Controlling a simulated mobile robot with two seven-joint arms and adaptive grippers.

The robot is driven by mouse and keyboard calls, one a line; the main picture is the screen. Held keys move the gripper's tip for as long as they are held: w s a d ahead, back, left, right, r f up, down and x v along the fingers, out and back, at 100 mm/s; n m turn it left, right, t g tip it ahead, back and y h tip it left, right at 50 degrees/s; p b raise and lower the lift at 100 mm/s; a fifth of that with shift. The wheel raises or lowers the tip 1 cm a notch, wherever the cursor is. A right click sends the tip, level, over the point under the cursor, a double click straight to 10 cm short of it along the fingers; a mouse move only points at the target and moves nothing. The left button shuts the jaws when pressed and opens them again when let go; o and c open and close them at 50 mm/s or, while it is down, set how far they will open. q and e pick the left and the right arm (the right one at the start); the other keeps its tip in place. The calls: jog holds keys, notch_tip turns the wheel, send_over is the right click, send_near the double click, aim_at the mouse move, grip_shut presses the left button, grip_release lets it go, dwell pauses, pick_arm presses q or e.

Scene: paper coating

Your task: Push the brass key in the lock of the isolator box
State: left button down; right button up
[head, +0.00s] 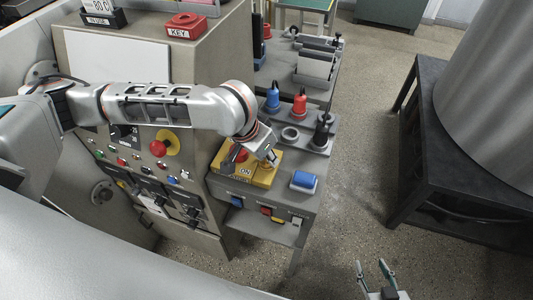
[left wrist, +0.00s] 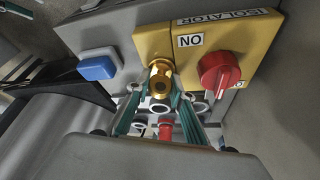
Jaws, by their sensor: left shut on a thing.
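The yellow isolator box (head: 262,176) sits on the grey bench top, with a red rotary switch and an "ON" label. It also shows in the left wrist view (left wrist: 155,40), with the red switch (left wrist: 220,75). My left gripper (head: 270,160) is over the box's right part. In the left wrist view, its green-padded fingers (left wrist: 162,98) are shut on the brass key (left wrist: 160,80). The key meets the box face beside the switch; how deep it sits in the lock cannot be told. My right gripper (head: 375,270) is open and empty, low at the front right.
Behind stand a blue bottle (head: 273,98), a red bottle (head: 299,104) and a black one (head: 321,132) near ring holders. A control panel is left. Floor is clear right of the bench.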

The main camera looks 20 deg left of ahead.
pick_arm(q)
jog(key=c, duration=1.7)
grip_release()
jog(key=v, duration=1.2)
jog(key=shift+r, duration=0.1)
